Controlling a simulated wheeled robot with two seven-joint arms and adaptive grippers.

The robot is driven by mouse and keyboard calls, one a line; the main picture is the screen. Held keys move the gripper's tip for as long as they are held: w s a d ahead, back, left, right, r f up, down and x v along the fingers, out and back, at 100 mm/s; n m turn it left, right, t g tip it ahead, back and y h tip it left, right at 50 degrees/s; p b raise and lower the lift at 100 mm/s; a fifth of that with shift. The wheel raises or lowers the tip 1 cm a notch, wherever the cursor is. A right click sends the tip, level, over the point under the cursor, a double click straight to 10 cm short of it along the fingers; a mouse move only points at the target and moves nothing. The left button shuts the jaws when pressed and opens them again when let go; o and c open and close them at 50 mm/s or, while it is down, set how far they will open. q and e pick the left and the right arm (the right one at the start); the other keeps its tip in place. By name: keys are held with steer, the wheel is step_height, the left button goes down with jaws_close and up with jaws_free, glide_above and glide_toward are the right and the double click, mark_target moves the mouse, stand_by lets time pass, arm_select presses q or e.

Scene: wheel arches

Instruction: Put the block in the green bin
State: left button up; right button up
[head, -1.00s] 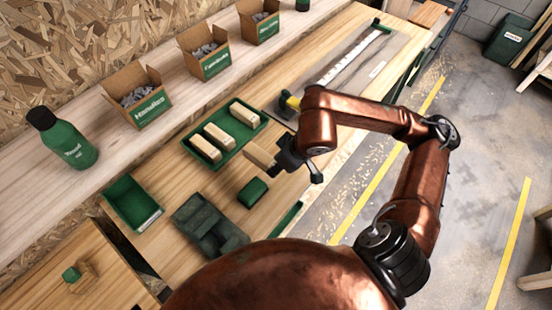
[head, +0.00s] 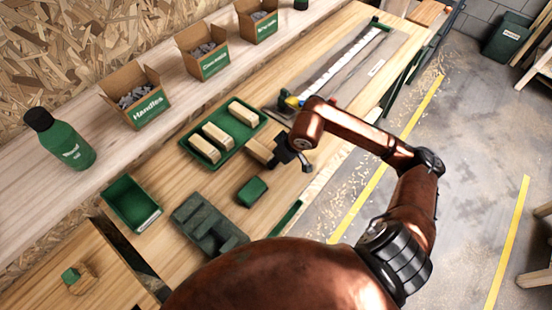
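My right gripper (head: 281,156) is over the bench just right of the green tray. It appears shut on a pale wooden block (head: 258,150), whose left end sticks out towards the tray; the fingers partly hide its right end. The open green bin (head: 132,204), with a white label on its front, stands at the left of the bench and looks empty. My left gripper is not in view.
A green tray (head: 199,165) holds three similar wooden blocks. A small green block (head: 252,191) and a dark green slotted holder (head: 208,226) are in front. Cardboard boxes (head: 137,96) and a green bottle (head: 62,142) stand on the rear shelf.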

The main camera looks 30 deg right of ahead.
steer(key=shift+f+b, duration=0.15)
steer(key=shift+b, duration=0.15)
steer(key=o, duration=1.2)
